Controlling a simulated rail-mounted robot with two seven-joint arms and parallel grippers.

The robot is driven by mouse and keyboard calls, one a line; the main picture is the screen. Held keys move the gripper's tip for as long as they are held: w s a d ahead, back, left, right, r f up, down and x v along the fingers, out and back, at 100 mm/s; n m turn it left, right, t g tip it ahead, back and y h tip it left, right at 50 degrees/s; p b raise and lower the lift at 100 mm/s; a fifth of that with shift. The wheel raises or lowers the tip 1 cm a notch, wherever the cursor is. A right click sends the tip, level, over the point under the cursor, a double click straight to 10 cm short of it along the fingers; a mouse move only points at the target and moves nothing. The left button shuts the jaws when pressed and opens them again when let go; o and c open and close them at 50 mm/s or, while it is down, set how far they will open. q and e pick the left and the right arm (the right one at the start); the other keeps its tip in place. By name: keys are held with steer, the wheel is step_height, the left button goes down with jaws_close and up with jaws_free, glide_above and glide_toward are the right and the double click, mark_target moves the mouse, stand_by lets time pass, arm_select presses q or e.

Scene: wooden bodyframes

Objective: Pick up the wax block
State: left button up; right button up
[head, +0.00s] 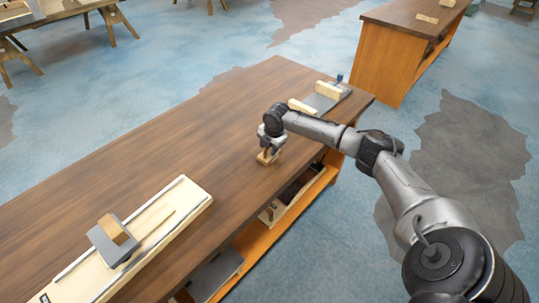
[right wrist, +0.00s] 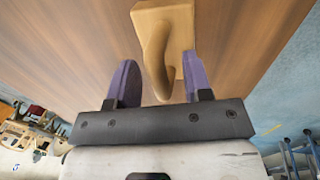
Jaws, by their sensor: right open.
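My right gripper (head: 267,146) points down at the near edge of the long brown table. Directly below it is a small tan block (head: 265,159). In the right wrist view this block (right wrist: 178,22) has a curved handle (right wrist: 156,60) rising from a flat base. The two purple fingers stand open on either side of the handle, with a gap visible on both sides. I cannot tell for certain whether this piece is the wax block; no other piece is clearly wax. My left gripper is not in view.
The brown table (head: 170,130) has a pale board with metal rails (head: 85,282) and a grey-and-wood sliding block (head: 113,238) at the near left. A grey board with wooden pieces (head: 322,102) lies at the far right end. The table's middle is clear. Open shelves (head: 285,205) lie below.

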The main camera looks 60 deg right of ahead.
jaws_close()
stand_by(0.4)
steer(key=shift+r, duration=0.5)
step_height(320, 180, up, 3)
steer(key=shift+r+p, duration=0.15)
steer(key=shift+p, duration=0.45)
steer(key=s+r+p, duration=0.2)
steer(key=s+r, duration=0.4)
steer(key=s, duration=0.5)
steer(key=shift+s+d+r+p, duration=0.3)
steer(key=shift+d+r+p, duration=0.05)
steer(key=shift+d+r, duration=0.05)
